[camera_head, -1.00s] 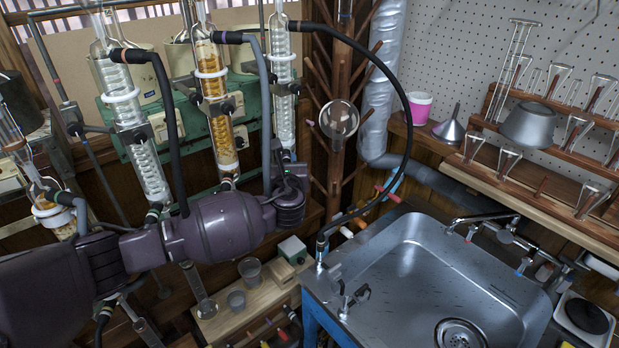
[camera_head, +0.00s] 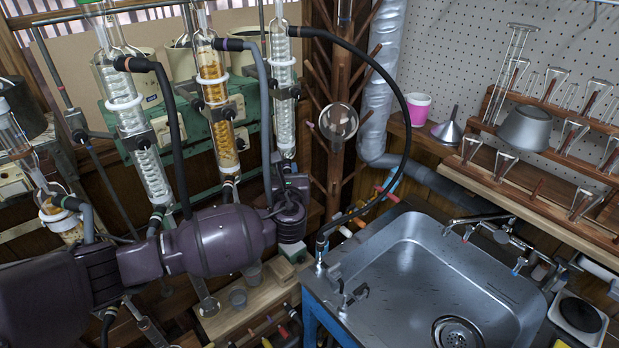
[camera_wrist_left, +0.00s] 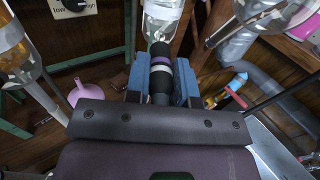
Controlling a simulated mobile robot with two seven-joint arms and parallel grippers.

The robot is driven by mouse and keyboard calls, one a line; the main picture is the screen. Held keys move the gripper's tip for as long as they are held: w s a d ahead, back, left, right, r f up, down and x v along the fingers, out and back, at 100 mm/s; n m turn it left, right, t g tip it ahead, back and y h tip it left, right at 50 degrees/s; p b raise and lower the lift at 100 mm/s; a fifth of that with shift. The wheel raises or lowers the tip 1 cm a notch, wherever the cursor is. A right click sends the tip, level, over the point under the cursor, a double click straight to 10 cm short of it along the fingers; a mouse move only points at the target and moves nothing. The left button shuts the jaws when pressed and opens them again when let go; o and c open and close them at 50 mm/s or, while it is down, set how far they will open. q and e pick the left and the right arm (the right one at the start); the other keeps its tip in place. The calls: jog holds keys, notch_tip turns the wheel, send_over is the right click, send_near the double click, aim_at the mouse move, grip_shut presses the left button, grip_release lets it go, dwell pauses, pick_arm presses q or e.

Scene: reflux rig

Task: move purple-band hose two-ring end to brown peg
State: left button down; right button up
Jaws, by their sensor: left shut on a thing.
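My left gripper (camera_head: 290,182) is at the lower end of the third condenser from the left, and its own wrist mostly hides it in the head view. A grey hose (camera_head: 264,110) runs down from the middle condenser to behind my wrist. I cannot pick out a brown peg with certainty. My right gripper is not in view.
A black hose (camera_head: 405,120) arches from the third condenser to the sink corner. Several coloured pegs, one red (camera_head: 388,194), stand out beside the sink (camera_head: 400,270). A wooden drying stand (camera_head: 338,170) is behind. A pink funnel (camera_wrist_left: 84,92) is left of the fingers.

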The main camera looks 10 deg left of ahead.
pick_arm(q)
jog(key=shift+p+v, duration=0.6)
jog(key=shift+v, duration=0.3)
jog(key=shift+s, duration=0.1)
